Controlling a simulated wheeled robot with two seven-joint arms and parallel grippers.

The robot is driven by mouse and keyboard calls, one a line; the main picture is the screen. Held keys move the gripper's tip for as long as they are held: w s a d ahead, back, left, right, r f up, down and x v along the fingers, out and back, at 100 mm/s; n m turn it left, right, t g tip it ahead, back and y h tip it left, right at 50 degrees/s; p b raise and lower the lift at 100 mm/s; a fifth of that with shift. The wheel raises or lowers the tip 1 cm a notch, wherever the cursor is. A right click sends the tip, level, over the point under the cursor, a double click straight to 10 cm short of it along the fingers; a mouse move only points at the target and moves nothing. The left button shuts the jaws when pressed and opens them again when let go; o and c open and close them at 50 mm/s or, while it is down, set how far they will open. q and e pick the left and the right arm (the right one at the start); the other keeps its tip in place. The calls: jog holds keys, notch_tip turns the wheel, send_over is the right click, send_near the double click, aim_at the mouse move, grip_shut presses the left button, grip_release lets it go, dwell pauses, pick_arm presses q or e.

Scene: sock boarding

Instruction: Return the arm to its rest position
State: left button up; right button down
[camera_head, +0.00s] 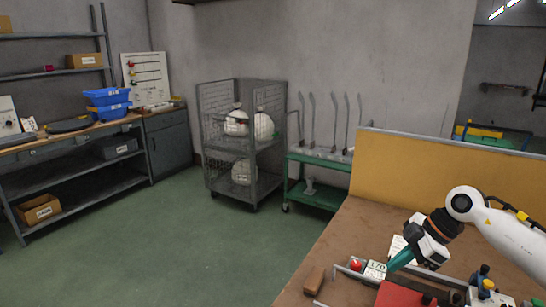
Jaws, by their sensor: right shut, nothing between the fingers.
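My right arm (510,232) is white and comes in from the right edge over the brown workbench (345,229). Its gripper (393,266) has teal fingers, points down to the left and is shut with nothing held. The fingertips are just beside a small card marked with print (375,270); I cannot tell whether they touch it. My left gripper and arm are not in view.
On the bench are a red block (404,296), a brown handle (314,280) and small fixtures (485,285). A yellow panel (440,165) stands behind the arm. A mesh cage trolley (243,145), green rack (318,192) and shelving are farther off. Green floor at left is clear.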

jog(key=s+a+r+t+y, duration=0.1)
jog(key=a+r+t+y, duration=0.2)
jog(key=a, duration=0.5)
jog(key=a+t+y, duration=0.2)
jog(key=a+y, duration=0.3)
jog(key=a, duration=0.2)
jog(key=s+a+r+t+y, duration=0.1)
jog(key=a+r+t+y, duration=0.15)
jog(key=a, duration=0.55)
jog(key=s+d+f+m+t+h, duration=0.2)
jog(key=s+d+f+m+h, duration=0.1)
jog(key=d+f+m+h, duration=0.4)
jog(key=s+d+f+m+t+h, duration=0.3)
jog(key=s+d+f+m+h, duration=0.15)
jog(key=f+m+h, duration=0.4)
jog(key=s+d+f+n+g, duration=0.1)
jog(key=s+f+g, duration=0.5)
jog(key=s, duration=0.4)
jog(key=s+d+f+n+g, duration=0.1)
jog(key=s+f+g, duration=0.45)
jog(key=s, duration=0.55)
notch_tip(320, 180, down, 25)
jog(key=g, duration=0.1)
jog(key=s+d+f+g+p, duration=0.1)
jog(key=s+d+f, duration=0.1)
jog(key=s+f, duration=1.4)
jog(key=shift+s+d+h, duration=0.3)
jog(key=shift+s+h, duration=0.1)
jog(key=shift+s, duration=0.25)
